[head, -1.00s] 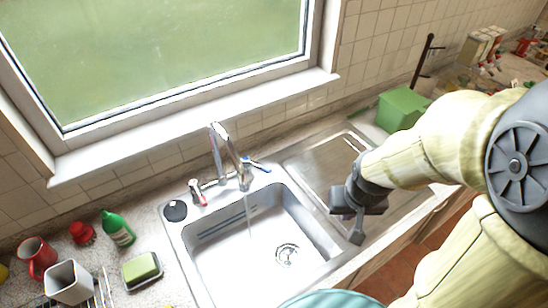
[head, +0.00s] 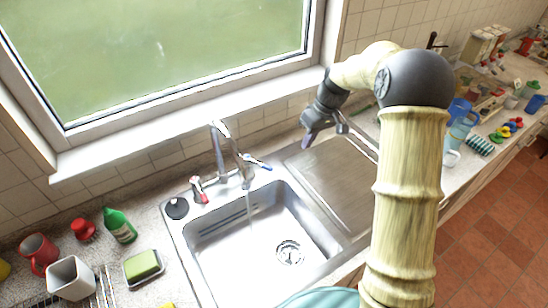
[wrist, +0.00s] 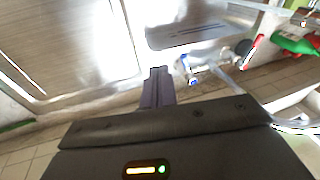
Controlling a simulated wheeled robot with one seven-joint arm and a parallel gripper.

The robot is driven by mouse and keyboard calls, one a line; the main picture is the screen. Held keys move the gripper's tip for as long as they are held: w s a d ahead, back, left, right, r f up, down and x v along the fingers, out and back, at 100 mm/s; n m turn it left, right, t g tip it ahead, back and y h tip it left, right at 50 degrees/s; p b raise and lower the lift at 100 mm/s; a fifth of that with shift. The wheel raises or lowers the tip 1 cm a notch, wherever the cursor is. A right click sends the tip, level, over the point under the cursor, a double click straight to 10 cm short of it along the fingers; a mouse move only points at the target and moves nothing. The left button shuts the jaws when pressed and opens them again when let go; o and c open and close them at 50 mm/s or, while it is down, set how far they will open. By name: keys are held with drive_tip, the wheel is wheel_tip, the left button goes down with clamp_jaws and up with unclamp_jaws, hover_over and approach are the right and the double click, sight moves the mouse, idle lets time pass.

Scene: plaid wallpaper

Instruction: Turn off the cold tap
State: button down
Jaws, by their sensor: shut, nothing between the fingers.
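The cold tap, with a blue-marked lever (head: 258,163), sits at the right side of the faucet (head: 220,150) behind the sink. A thin stream of water (head: 249,208) falls from the spout into the basin. The red-marked hot tap (head: 199,190) is on the left. My gripper (head: 307,141) is shut and empty, above the back of the drainboard, to the right of the cold tap and apart from it. In the wrist view the closed fingers (wrist: 158,74) point up the picture, and the cold tap's blue mark (wrist: 194,81) shows just right of them.
The window sill (head: 200,125) and tiled wall run close behind the faucet. The drainboard (head: 325,175) under my gripper looks bare. A green bottle (head: 119,226) and sponge (head: 143,265) stand left of the sink. The basin (head: 250,240) is empty apart from water.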

drive_tip(key=w+a+f+n+g+y, duration=0.1)
drive_tip(key=w+a+f+n+y, duration=0.1)
drive_tip(key=w, duration=0.6)
drive_tip(key=shift+n+g+y, duration=0.3)
drive_tip(key=shift+n+y, duration=0.2)
drive_tip(key=shift+n, duration=0.7)
drive_tip(key=shift+a, duration=0.15)
drive_tip(key=shift+f, duration=0.1)
drive_tip(key=p, duration=0.5)
approach(258, 164)
wheel_tip(258, 164, down, 5)
drive_tip(key=w+d, duration=0.2)
drive_tip(key=s, duration=0.1)
drive_tip(key=s+a+p, duration=0.1)
drive_tip(key=s, duration=0.1)
drive_tip(key=shift+s+a+f+p, duration=0.1)
drive_tip(key=shift+a+f+p, duration=0.2)
drive_tip(key=shift+a, duration=0.1)
